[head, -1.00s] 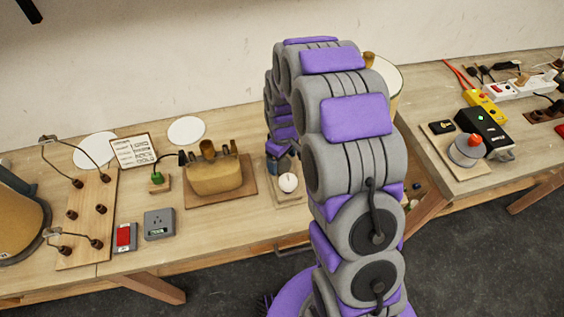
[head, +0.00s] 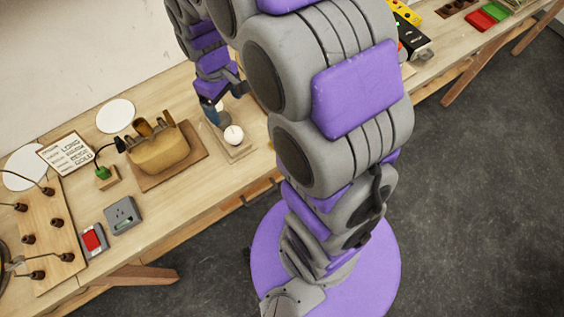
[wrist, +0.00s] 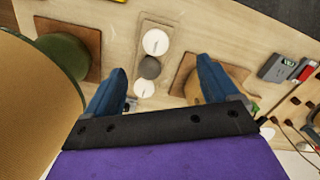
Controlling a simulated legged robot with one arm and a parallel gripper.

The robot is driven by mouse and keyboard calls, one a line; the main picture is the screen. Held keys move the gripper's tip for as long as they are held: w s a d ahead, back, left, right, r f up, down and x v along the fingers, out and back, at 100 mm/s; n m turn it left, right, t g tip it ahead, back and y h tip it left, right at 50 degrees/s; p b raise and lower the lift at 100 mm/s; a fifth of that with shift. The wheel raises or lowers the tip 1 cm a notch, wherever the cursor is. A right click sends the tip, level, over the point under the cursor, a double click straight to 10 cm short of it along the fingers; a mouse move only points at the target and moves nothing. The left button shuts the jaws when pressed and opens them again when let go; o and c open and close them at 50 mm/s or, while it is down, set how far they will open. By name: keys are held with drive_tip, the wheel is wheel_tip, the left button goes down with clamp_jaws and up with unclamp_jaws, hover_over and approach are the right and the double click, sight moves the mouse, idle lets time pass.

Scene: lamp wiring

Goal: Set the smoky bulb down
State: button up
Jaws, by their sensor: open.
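The smoky bulb (wrist: 150,67) is a dark grey round shape on a narrow board (wrist: 174,35) in the wrist view. It sits between a white bulb (wrist: 155,42) and another pale round thing (wrist: 144,89). My gripper (wrist: 163,76) is open, its two blue fingers wide apart on either side of the row. No contact with the smoky bulb shows. In the head view my gripper (head: 212,108) is low over the board, behind the white bulb (head: 233,134). The smoky bulb is hidden there.
A tan, basket-like piece (head: 160,150) on a brown board stands left of the bulb board. A grey socket box (head: 122,215) and a red switch (head: 93,240) lie nearer the bench edge. In the wrist view a large tan shade (wrist: 25,105) fills the left side.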

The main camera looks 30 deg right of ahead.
drive_tip(key=s+r+m, duration=0.2)
drive_tip(key=s+r, duration=0.1)
drive_tip(key=s, duration=1)
drive_tip(key=s+r+m+g, duration=0.1)
drive_tip(key=s+r+m, duration=0.2)
drive_tip(key=s, duration=0.9)
drive_tip(key=shift+s+r, duration=0.35)
drive_tip(key=shift+r, duration=0.2)
drive_tip(key=shift+w, duration=0.1)
